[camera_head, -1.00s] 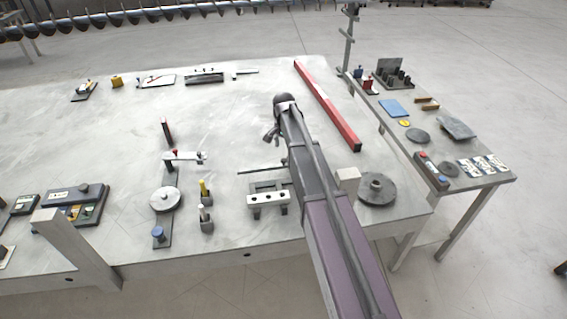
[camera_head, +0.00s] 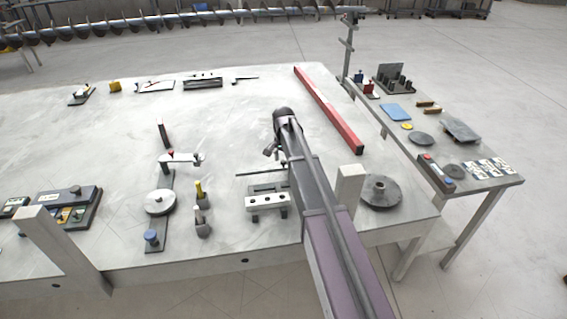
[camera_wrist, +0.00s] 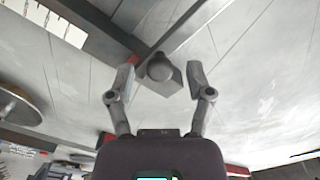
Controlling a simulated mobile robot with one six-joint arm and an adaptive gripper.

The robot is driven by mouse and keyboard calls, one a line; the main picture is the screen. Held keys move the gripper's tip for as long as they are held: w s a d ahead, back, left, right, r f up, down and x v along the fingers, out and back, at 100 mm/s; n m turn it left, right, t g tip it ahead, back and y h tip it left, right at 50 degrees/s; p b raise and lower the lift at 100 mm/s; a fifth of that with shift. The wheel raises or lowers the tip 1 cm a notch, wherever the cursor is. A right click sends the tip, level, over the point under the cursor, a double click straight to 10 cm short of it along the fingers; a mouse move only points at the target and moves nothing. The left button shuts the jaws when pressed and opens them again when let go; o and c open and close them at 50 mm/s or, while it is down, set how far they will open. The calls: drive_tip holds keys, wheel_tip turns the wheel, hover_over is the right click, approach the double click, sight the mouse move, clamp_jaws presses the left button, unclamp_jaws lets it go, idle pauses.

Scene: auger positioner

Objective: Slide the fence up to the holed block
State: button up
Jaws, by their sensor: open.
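A pale block with several dark holes (camera_head: 267,202) stands near the front of the bench, left of my arm. A thin dark bar (camera_head: 260,174) lies just behind it; I cannot tell for sure whether this is the fence. My gripper (camera_head: 269,151) is above the bench, behind the block and bar, and small in the head view. In the wrist view my gripper (camera_wrist: 159,82) has its two fingers spread apart. A grey piece with a rounded knob (camera_wrist: 160,68) shows between them, and I cannot tell what it is or how far away.
A long red bar (camera_head: 329,110) lies to the right of my arm. A round dark disc with a hub (camera_head: 380,191) lies at the right front. A slide with a round white dial (camera_head: 160,202) and a yellow-topped piece (camera_head: 199,191) stand left of the block.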

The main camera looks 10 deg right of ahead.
idle(0.3)
clamp_jaws()
drive_tip(key=s, duration=1.4)
unclamp_jaws()
drive_tip(key=shift+w, duration=0.2)
